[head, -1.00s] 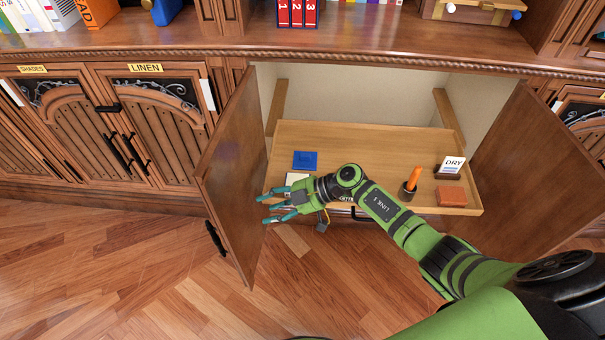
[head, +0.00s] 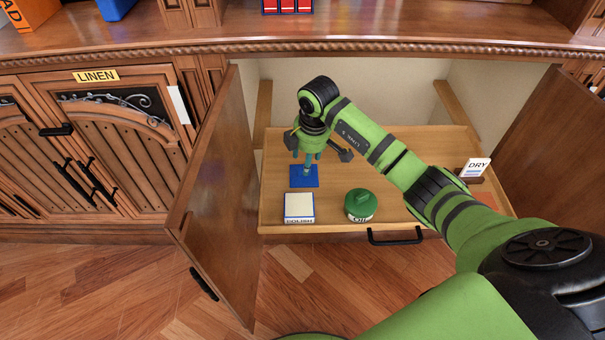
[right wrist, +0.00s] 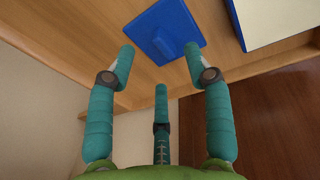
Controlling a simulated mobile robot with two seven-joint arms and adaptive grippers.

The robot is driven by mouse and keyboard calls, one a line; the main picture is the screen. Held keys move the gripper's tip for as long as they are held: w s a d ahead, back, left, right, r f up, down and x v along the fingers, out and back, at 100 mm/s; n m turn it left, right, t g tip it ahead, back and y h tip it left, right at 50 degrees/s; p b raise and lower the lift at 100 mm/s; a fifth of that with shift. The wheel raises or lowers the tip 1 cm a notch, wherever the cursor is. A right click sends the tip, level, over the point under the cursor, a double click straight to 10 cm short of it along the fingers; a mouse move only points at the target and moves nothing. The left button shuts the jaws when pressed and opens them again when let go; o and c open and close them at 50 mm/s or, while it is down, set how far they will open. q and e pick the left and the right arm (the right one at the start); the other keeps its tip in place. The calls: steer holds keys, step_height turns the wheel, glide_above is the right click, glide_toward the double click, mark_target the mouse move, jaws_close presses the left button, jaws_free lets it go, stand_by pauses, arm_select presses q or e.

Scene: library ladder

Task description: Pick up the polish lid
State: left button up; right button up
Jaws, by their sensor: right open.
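The polish lid is a flat blue square with a raised blue grip. It lies on the wooden pull-out tray in the head view (head: 298,181) and at the top of the right wrist view (right wrist: 172,22). The polish box (head: 299,204), white-topped with blue edges and marked POLISH, stands just in front of it. My right gripper (head: 307,164) points down over the lid, with teal fingers partly covering it. In the right wrist view its three fingers (right wrist: 161,68) are spread with nothing between them. I cannot tell whether a fingertip touches the lid. My left gripper is not in view.
A round green OIL container (head: 361,205) stands right of the polish box. A DRY card (head: 476,168) is at the tray's right. Open doors flank the tray (head: 400,226), the left door (head: 222,190) close by. The cabinet top overhangs behind my arm.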

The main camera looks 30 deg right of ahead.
mark_target(297, 180)
steer(key=f, duration=0.3)
steer(key=shift+w+a+b, duration=0.15)
steer(key=shift+w+b, duration=0.05)
steer(key=shift+b, duration=0.2)
steer(key=shift+w+f, duration=0.15)
steer(key=shift+f, duration=0.4)
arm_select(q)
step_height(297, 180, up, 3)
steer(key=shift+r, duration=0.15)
arm_select(e)
jaws_close()
steer(key=shift+r, duration=0.1)
